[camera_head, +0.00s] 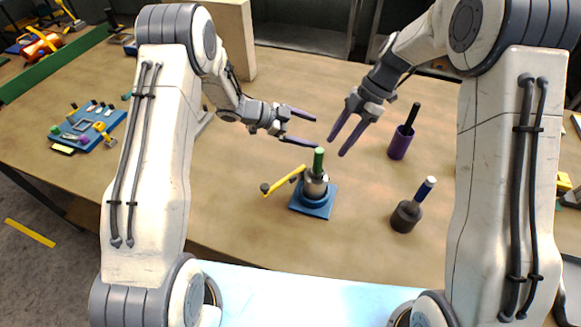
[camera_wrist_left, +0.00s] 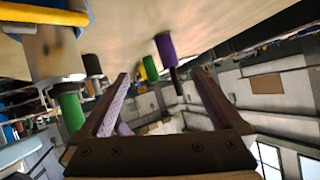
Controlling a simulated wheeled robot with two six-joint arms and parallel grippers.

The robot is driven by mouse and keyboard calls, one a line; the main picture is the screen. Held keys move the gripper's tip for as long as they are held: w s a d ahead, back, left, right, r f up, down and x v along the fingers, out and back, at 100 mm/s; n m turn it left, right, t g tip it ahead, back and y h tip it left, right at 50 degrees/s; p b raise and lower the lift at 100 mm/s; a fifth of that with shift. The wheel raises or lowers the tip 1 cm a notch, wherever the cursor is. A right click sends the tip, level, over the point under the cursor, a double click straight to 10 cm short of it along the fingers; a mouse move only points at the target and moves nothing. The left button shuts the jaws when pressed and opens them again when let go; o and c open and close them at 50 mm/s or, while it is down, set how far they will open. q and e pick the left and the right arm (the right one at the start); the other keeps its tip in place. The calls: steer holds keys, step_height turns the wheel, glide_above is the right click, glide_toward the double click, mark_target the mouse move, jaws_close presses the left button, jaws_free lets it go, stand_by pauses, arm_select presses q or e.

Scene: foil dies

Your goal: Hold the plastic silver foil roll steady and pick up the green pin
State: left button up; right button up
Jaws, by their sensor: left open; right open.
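The silver foil roll (camera_head: 315,187) stands upright on a square blue base (camera_head: 325,209) near the table's middle. The green pin (camera_head: 319,160) stands upright out of its top. In the left wrist view the picture is inverted, with the roll (camera_wrist_left: 50,52) at upper left and the green pin (camera_wrist_left: 70,110) below it, left of the fingers. My left gripper (camera_head: 314,131) is open and empty, just above and left of the pin. My right gripper (camera_head: 338,146) is open and empty, above and right of the pin. Neither touches the roll or pin.
A yellow rod with a dark end (camera_head: 285,181) juts left from the roll. To the right stand a purple cup with a black pin (camera_head: 399,146) and a dark holder with a blue pin (camera_head: 405,216). A blue tray of small parts (camera_head: 118,122) lies far left. Bare table surrounds the base.

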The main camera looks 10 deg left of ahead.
mark_target(290, 176)
arm_select(q)
steer(key=s+a+f+g+h, duration=0.1)
steer(key=s+g, duration=0.1)
steer(key=s, duration=0.1)
steer(key=s+a+f+m+g, duration=0.1)
steer(key=s+f+g, duration=0.1)
steer(key=s, duration=0.2)
steer(key=s+a+f+m+g+h, duration=0.1)
steer(key=s+g, duration=0.1)
steer(key=s, duration=0.1)
steer(key=shift+s+a+f+h, duration=0.15)
steer(key=shift+a+f+h, duration=0.15)
steer(key=shift+a+f, duration=0.1)
steer(key=shift+m, duration=0.3)
steer(key=x, duration=1)
steer(key=shift+s+d, duration=0.3)
steer(key=shift+d, duration=0.05)
